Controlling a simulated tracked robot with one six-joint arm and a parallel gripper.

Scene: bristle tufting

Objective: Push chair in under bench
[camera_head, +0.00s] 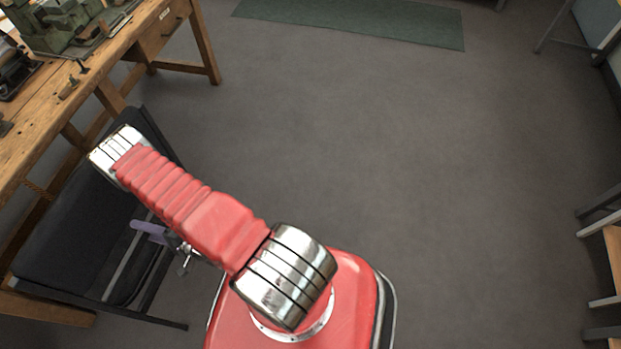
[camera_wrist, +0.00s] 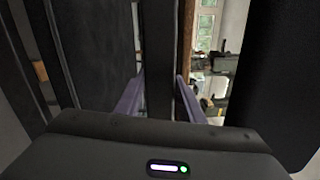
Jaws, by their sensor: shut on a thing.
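The black chair (camera_head: 72,238) stands at the left in the head view, close against the wooden bench (camera_head: 50,128). Part of it lies beneath my arm in the picture, and its far part is partly hidden. My gripper (camera_head: 150,230) shows as a purple finger by the chair's right side. In the wrist view my gripper (camera_wrist: 160,82) has its two purple fingers on either side of a dark upright bar of the chair (camera_wrist: 158,50), shut on it. A broad black panel of the chair (camera_wrist: 95,55) is left of the bar.
The bench carries a green machine (camera_head: 75,25) and small tools. A bench leg (camera_head: 205,45) stands behind the chair. The grey floor (camera_head: 400,180) to the right is clear, with a green mat (camera_head: 350,22) at the back. Wooden furniture (camera_head: 612,250) stands at the right edge.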

